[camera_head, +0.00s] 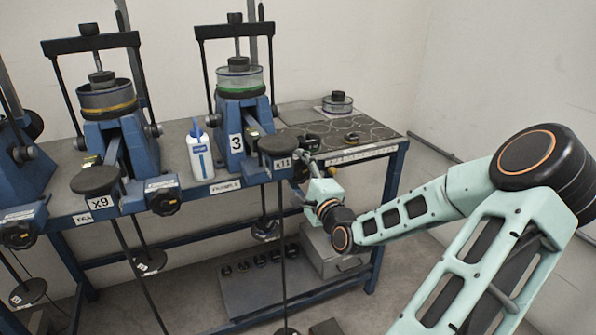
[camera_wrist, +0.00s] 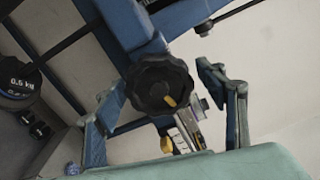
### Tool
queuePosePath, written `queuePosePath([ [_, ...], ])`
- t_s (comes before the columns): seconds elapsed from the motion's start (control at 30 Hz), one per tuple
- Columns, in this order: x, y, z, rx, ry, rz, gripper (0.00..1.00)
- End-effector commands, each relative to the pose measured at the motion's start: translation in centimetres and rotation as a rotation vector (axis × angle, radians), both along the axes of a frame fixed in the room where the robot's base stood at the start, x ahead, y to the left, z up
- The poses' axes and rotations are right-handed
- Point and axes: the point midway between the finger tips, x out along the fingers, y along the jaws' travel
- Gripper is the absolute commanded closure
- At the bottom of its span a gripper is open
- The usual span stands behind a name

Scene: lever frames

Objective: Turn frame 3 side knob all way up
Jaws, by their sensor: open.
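Frame 3 (camera_head: 235,142) is a blue press-like frame with a "3" plate, at the table's right part in the head view. Its side knob (camera_wrist: 160,85) is a black lobed knob with a yellow mark at its lower right, in the middle of the wrist view. In the head view the knob is mostly hidden by my gripper (camera_head: 305,186). In the wrist view my gripper (camera_wrist: 163,88) is open, one finger on each side of the knob. I see gaps between fingers and knob; I cannot tell the depth.
A white bottle (camera_head: 200,155) stands left of frame 3. The neighbouring frame has its own black knob (camera_head: 165,200). A lever plate marked X11 (camera_head: 281,145) is close above my gripper. Black weights (camera_head: 260,261) sit on a low shelf. A 0.5 kg weight (camera_wrist: 18,82) shows at left.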

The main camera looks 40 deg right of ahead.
Motion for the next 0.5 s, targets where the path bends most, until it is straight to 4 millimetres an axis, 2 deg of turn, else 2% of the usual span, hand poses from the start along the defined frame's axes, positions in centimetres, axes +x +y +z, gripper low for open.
queuePosePath([
  [0.17,-0.7,0.1,0.1,0.001,0.003,0.000,0.35],
  [0.5,-4.6,1.1,0.1,0.002,0.004,-0.001,0.35],
])
